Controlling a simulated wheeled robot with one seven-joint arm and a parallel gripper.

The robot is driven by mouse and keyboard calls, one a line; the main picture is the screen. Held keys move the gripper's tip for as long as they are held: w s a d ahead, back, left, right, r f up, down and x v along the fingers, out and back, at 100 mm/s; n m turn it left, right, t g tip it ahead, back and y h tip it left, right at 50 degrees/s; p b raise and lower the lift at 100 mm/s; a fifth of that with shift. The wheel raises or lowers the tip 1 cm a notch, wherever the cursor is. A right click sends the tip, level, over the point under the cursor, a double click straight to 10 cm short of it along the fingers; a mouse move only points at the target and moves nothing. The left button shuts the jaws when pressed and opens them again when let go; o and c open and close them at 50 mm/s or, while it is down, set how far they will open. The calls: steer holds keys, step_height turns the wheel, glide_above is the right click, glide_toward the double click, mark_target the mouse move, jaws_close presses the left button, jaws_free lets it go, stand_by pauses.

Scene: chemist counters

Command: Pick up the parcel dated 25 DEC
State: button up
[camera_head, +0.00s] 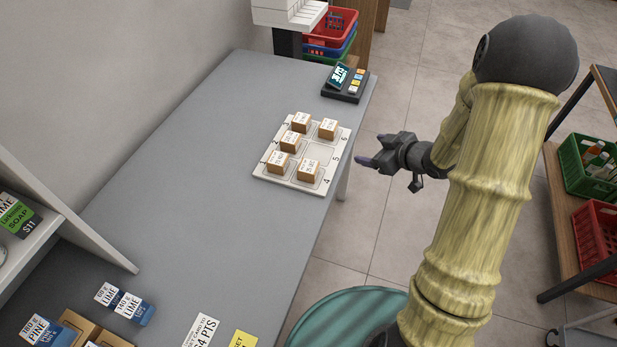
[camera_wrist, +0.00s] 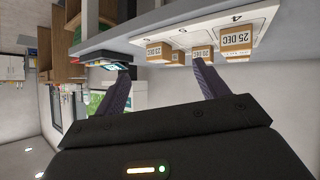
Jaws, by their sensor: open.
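Several small brown parcels with white tops stand on a white numbered tray (camera_head: 320,153) in the head view; slot 5 is empty. One parcel (camera_head: 308,170) stands by number 4, another (camera_head: 328,129) by number 6. In the wrist view, a parcel (camera_wrist: 235,42) just below the number 4 appears to read 25 DEC. Another (camera_wrist: 159,51) at the left and one between (camera_wrist: 202,53) have DEC labels with days too small to read surely. My gripper (camera_head: 368,161) is open and empty, right of the tray beyond the counter edge. Its fingers (camera_wrist: 163,78) are apart in the wrist view.
A dark card terminal (camera_head: 346,82) stands behind the tray on the grey counter (camera_head: 215,140). Lime boxes (camera_head: 124,302) and price cards stand at the near end. Baskets on a shelf (camera_head: 598,232) are at the right. The counter left of the tray is clear.

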mark_target(317, 173)
steer(key=s+a+f+n+g+y+b, duration=0.2)
steer(key=s+f+n+g+y+b, duration=0.1)
steer(key=y, duration=0.5)
steer(key=s+f+n, duration=0.1)
steer(key=s+f, duration=0.1)
steer(key=s, duration=0.1)
steer(key=shift+s+f+y, duration=0.2)
steer(key=shift+f+y, duration=0.05)
steer(key=shift+y, duration=0.15)
steer(key=shift+a, duration=0.15)
steer(key=x, duration=1.2)
steer(key=shift+a+f, duration=0.1)
steer(key=shift+a, duration=0.05)
steer(key=shift+r+p+x, duration=0.1)
steer(key=shift+p+x, duration=0.15)
steer(key=shift+x, duration=1.05)
steer(key=shift+r+p+x, duration=0.15)
steer(key=shift+p+x, duration=0.1)
steer(key=shift+x, duration=1.05)
steer(key=shift+s, duration=0.1)
